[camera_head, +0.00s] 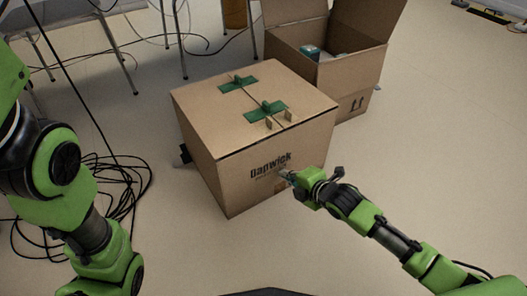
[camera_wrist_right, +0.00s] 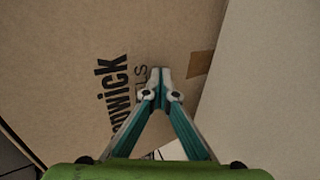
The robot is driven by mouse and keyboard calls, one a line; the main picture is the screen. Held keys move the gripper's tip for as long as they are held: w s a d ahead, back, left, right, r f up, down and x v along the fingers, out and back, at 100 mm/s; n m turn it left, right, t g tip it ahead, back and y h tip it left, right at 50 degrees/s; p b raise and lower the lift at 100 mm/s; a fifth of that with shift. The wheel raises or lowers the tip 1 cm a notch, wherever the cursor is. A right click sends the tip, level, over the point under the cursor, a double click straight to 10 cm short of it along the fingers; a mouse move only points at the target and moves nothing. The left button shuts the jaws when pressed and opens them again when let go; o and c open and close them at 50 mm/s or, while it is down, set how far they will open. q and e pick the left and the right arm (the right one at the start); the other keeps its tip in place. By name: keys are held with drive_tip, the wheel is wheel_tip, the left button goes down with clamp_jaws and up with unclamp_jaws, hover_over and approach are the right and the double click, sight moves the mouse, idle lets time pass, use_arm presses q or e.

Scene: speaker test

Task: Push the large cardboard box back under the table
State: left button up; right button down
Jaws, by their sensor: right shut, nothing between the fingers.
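A large closed cardboard box (camera_head: 213,140) stands on the floor in the middle of the head view. It has green tape on top and dark lettering on its front face. My right gripper (camera_head: 286,176) is at the front face, just beside the lettering. In the right wrist view the box face (camera_wrist_right: 50,50) fills most of the picture. The right fingertips (camera_wrist_right: 158,72) are together and empty, close to the face; I cannot tell if they touch it. My left arm shows at the left, but its gripper is out of view. No tabletop is clearly visible.
An open cardboard box (camera_head: 330,74) with items inside stands right behind the closed one. Black cables (camera_head: 125,185) lie coiled on the floor to the left. Metal legs (camera_head: 115,50) stand at the back left. The floor (camera_head: 450,140) at the right is clear.

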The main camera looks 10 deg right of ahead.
sight(281, 167)
drive_tip(key=shift+w+a+r, duration=0.1)
drive_tip(key=shift+w+a, duration=0.3)
drive_tip(key=shift+w, duration=0.55)
drive_tip(key=shift+w+a, duration=0.35)
drive_tip(key=shift+w, duration=0.6)
drive_tip(key=shift+w+a+r, duration=0.1)
drive_tip(key=shift+w+a, duration=0.3)
drive_tip(key=shift+w, duration=0.55)
drive_tip(key=shift+w+a+f+b, duration=0.1)
drive_tip(key=shift+w+a+b, duration=0.25)
drive_tip(key=shift+w, duration=0.45)
drive_tip(key=shift+w+a+b, duration=0.3)
drive_tip(key=shift+w+a, duration=0.05)
drive_tip(key=shift+w, duration=0.45)
drive_tip(key=shift+w+a+b, duration=0.3)
drive_tip(key=shift+w+a, duration=0.05)
drive_tip(key=shift+w, duration=0.45)
drive_tip(key=shift+w+a+b, duration=0.25)
drive_tip(key=shift+w+a, duration=0.05)
drive_tip(key=shift+w, duration=0.45)
